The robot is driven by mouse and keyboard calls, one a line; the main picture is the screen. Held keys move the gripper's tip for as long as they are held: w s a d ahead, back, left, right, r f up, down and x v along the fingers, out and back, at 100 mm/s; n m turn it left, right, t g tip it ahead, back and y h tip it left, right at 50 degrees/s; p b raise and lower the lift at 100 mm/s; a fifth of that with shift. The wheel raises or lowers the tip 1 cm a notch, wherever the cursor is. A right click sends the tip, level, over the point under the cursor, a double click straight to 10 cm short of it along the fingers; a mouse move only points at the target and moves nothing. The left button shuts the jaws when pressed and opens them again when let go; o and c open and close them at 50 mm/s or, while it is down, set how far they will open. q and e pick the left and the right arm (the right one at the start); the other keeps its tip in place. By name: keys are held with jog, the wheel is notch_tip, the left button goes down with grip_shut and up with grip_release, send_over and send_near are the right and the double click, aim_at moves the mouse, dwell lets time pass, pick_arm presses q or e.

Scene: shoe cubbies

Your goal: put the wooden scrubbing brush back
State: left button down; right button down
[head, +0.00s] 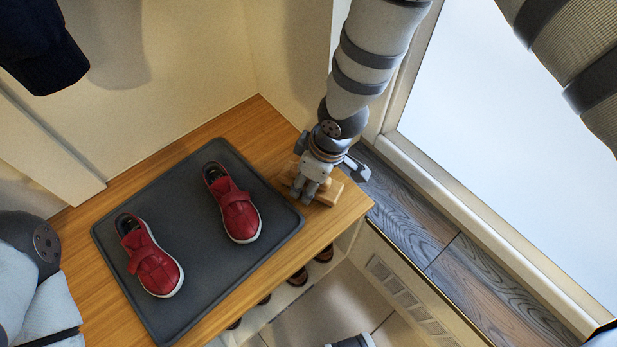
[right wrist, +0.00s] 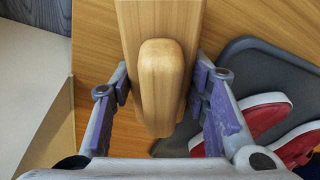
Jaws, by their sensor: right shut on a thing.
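The wooden scrubbing brush (head: 331,192) is at the right end of the wooden bench top (head: 268,133), beside the dark mat. My right gripper (head: 313,188) is over it, pointing down, and covers its middle. In the right wrist view the brush (right wrist: 162,92) is a pale wooden block with a rounded raised grip. The fingers of the right gripper (right wrist: 160,84) are on either side of it, shut on it. Its underside is hidden, so I cannot tell whether it touches the bench. My left arm shows at the left edge, but its gripper is out of view.
A dark grey mat (head: 188,283) on the bench holds a left red shoe (head: 155,265) and a right red shoe (head: 238,212). Several shoes (head: 299,277) show in the cubbies below. A window frame (head: 430,176) runs along the right. Dark clothing (head: 38,50) hangs upper left.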

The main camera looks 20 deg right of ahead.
jog(key=shift+r, duration=0.1)
jog(key=shift+f, duration=0.2)
jog(key=c, duration=0.9)
grip_release()
jog(key=shift+r, duration=0.2)
